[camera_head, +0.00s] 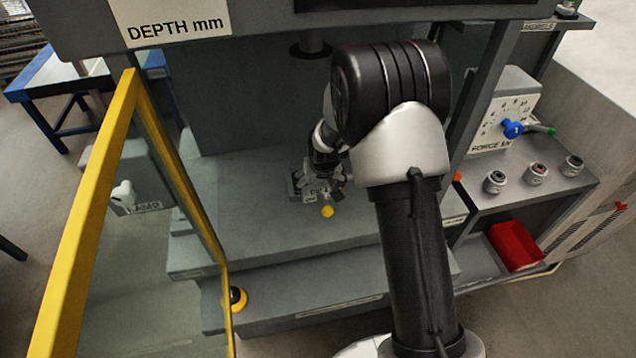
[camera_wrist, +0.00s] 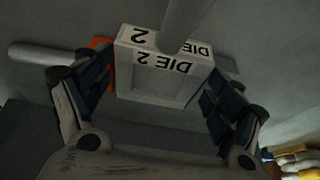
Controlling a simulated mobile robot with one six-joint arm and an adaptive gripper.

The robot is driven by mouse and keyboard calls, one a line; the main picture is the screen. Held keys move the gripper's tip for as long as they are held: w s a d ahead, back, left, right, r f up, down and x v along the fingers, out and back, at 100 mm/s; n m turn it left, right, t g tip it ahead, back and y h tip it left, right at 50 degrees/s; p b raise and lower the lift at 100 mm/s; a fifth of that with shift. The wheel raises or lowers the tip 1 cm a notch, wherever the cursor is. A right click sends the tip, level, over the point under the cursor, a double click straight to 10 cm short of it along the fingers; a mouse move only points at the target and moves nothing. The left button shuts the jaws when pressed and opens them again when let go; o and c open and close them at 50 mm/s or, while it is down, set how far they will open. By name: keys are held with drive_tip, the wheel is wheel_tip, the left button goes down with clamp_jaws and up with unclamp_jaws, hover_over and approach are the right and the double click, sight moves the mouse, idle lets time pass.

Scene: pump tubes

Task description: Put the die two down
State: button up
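Die two is a pale grey block marked DIE 2 in black. In the wrist view die two (camera_wrist: 150,82) sits between the two fingers of my gripper (camera_wrist: 160,88), with the dark pads close against its two sides. My gripper looks shut on it. In the head view my gripper (camera_head: 322,178) is low over the grey press bed (camera_head: 270,225), under the ram (camera_head: 311,48). Die two (camera_head: 313,194) shows small below the fingers. Whether its underside touches the bed cannot be told.
A yellow-framed clear guard door (camera_head: 100,195) stands open on the left. A yellow knob (camera_head: 327,211) lies just in front of the die. On the right are a shelf with several small round parts (camera_head: 536,174), a red bin (camera_head: 515,245) and a force gauge (camera_head: 505,110).

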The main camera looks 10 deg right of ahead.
drive_tip(key=shift+o, duration=1.1)
drive_tip(key=shift+r, duration=0.1)
